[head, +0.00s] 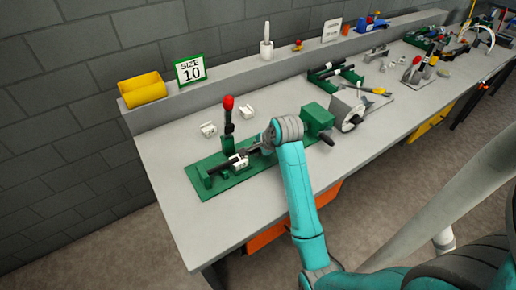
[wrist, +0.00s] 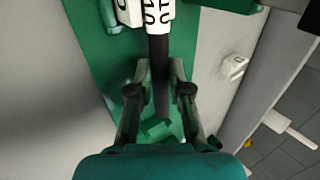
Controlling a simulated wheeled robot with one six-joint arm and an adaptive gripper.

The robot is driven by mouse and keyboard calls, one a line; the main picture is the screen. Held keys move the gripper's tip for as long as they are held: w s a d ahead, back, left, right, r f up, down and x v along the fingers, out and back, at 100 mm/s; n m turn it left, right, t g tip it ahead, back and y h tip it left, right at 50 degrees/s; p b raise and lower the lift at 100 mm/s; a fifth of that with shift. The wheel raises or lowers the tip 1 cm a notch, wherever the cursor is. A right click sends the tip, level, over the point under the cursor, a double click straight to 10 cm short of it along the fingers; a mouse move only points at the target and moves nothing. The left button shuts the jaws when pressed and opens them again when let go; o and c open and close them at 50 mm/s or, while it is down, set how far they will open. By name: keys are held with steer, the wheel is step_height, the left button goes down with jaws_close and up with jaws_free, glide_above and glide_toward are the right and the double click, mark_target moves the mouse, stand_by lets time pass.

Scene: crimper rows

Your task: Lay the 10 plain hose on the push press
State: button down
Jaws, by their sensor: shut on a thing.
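The push press (head: 213,186) is a long green base with an upright lever and red knob (head: 228,103), near the front of the bench. My gripper (head: 254,149) is over the right part of this base. In the wrist view my gripper (wrist: 160,92) is shut on a black hose (wrist: 158,60), which runs between its fingers. White bands marked 10 (wrist: 160,14) sit around the hose farther out. The hose lies along the press in the head view; I cannot tell whether it touches the cradles. My wrist hides part of the press's right side.
A SIZE 10 sign (head: 191,69) and a yellow bin (head: 142,90) stand on the back ledge. Small white blocks (head: 209,129) lie behind the press. A grey-and-green machine (head: 347,110) and a green rack (head: 335,74) stand to the right. The front left bench is clear.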

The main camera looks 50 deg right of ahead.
steer(key=shift+f, duration=0.5)
stand_by(0.4)
steer(key=c, duration=1)
jaws_free()
steer(key=shift+r, duration=0.1)
steer(key=shift+s+r, duration=0.2)
steer(key=shift+r, duration=0.1)
steer(key=v, duration=1.1)
steer(key=shift+s+a, duration=0.1)
steer(key=shift+s, duration=0.05)
